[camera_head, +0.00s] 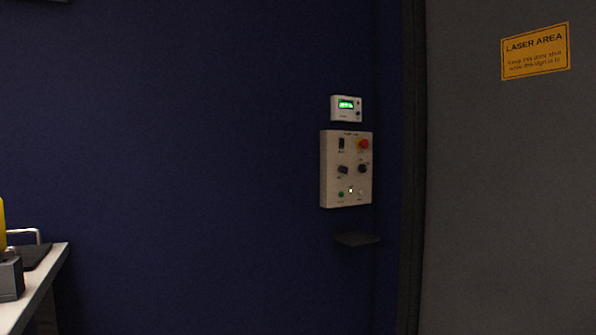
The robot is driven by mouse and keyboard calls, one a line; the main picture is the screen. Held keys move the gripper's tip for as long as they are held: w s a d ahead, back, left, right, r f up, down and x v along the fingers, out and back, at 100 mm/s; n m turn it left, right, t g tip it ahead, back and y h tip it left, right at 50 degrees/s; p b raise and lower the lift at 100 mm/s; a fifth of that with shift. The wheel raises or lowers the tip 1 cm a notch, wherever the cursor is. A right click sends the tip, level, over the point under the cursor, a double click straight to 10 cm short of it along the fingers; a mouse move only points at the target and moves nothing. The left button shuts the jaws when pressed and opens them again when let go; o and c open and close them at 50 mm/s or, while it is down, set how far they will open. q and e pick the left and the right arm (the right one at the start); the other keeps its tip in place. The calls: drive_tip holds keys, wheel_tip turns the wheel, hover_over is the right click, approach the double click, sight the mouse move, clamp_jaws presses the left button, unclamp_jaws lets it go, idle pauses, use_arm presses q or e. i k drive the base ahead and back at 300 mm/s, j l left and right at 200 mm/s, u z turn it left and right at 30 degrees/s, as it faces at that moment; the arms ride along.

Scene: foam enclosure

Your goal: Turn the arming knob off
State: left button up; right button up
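A pale control box (346,193) is fixed to the dark blue wall right of the picture's middle. It carries two dark round knobs side by side, a left knob (343,170) and a right knob (362,169). Their labels are too small to read, so I cannot tell which is the arming knob or how either is set. Above them are a dark switch (341,144) and a red button (364,144). Below them are a green button or lamp (341,195) and a small bright light (351,190). Neither of my grippers is in view.
A small unit with a green display (346,104) hangs above the box, and a small dark shelf (357,239) sits below. A grey door (510,200) with an orange "LASER AREA" sign (536,52) is at right. A table edge (45,275) with objects is at lower left.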

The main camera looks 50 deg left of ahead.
sight(363, 169)
drive_tip(key=k+j+u, duration=0.1)
drive_tip(key=u, duration=0.5)
drive_tip(key=i+l+u, duration=0.1)
drive_tip(key=u, duration=0.25)
drive_tip(key=l+u, duration=0.25)
drive_tip(key=u, duration=0.15)
